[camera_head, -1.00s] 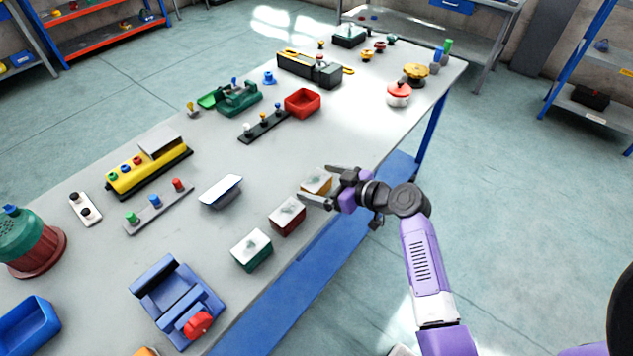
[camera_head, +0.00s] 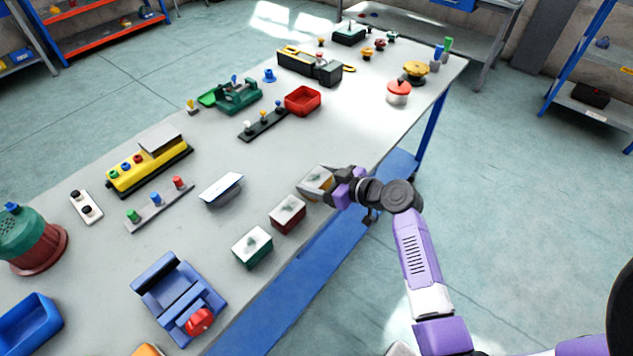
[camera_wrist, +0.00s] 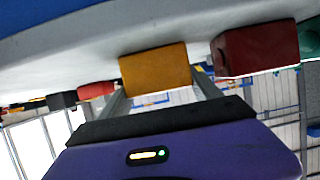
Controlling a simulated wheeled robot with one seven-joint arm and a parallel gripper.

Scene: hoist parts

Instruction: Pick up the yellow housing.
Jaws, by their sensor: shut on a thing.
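The yellow housing (camera_head: 313,186) is a small block with a pale top, near the right long edge of the table. In the wrist view its yellow side (camera_wrist: 155,70) shows between my two fingers. My gripper (camera_head: 322,185) reaches in from the right and is shut on the yellow housing. The gripper partly hides the housing in the head view. The housing looks at table level; I cannot tell whether it is clear of the surface.
A red housing (camera_head: 287,214) sits close beside it, and a green housing (camera_head: 252,248) lies further along the same edge. A white-topped part (camera_head: 221,189) is to the left. A red tray (camera_head: 303,101) stands further back. The table between is clear.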

